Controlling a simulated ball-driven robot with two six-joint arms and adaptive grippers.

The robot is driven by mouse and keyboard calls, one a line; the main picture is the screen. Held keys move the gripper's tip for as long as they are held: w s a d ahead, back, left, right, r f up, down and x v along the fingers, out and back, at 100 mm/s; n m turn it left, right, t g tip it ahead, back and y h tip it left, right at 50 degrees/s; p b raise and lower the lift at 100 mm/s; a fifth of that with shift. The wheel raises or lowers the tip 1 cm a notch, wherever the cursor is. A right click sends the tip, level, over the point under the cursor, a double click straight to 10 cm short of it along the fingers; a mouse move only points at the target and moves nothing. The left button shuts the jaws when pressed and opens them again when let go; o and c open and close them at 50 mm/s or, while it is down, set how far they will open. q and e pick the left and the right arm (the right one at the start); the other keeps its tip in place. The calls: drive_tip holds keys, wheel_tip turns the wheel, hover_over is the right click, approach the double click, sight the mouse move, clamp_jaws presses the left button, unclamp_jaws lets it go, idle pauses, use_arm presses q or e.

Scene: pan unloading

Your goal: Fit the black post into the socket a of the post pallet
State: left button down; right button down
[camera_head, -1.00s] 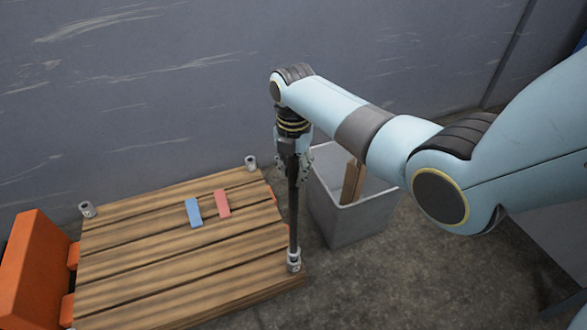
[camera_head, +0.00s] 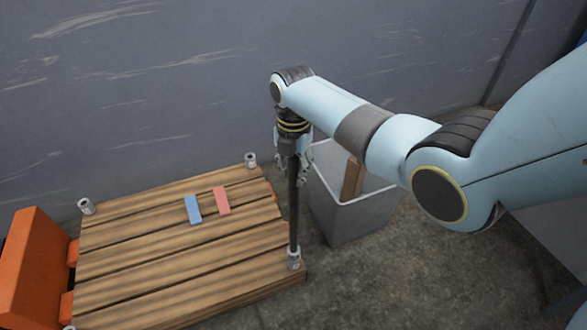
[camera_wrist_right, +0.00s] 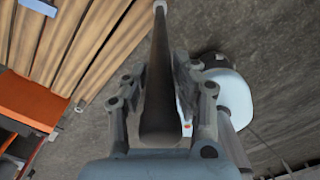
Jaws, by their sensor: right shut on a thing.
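The black post (camera_head: 293,215) stands about upright at the right near corner of the wooden post pallet (camera_head: 180,258). Its lower end meets a grey corner socket (camera_head: 294,258); how deep it sits inside cannot be told. No letter marking socket a is legible. My right gripper (camera_head: 293,172) is shut on the upper part of the post, above the pallet. In the right wrist view the post (camera_wrist_right: 159,70) runs between the fingers, with its far end at the pallet's corner. My left gripper is not in view.
Other grey sockets stand at the far left corner (camera_head: 87,207) and far right corner (camera_head: 251,160). Blue (camera_head: 193,210) and pink (camera_head: 222,201) strips lie on the boards. A grey bin (camera_head: 350,218) holding a brown piece (camera_head: 353,178) stands close right of the post. An orange block (camera_head: 38,268) is at left.

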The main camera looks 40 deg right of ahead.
sight(294, 182)
drive_tip(key=shift+f+b, duration=1.15)
drive_tip(key=shift+f, duration=0.85)
idle(1.0)
drive_tip(key=shift+w, duration=0.1)
drive_tip(key=c, duration=0.9)
unclamp_jaws()
drive_tip(key=shift+c, duration=0.2)
wheel_tip(294, 182, up, 12)
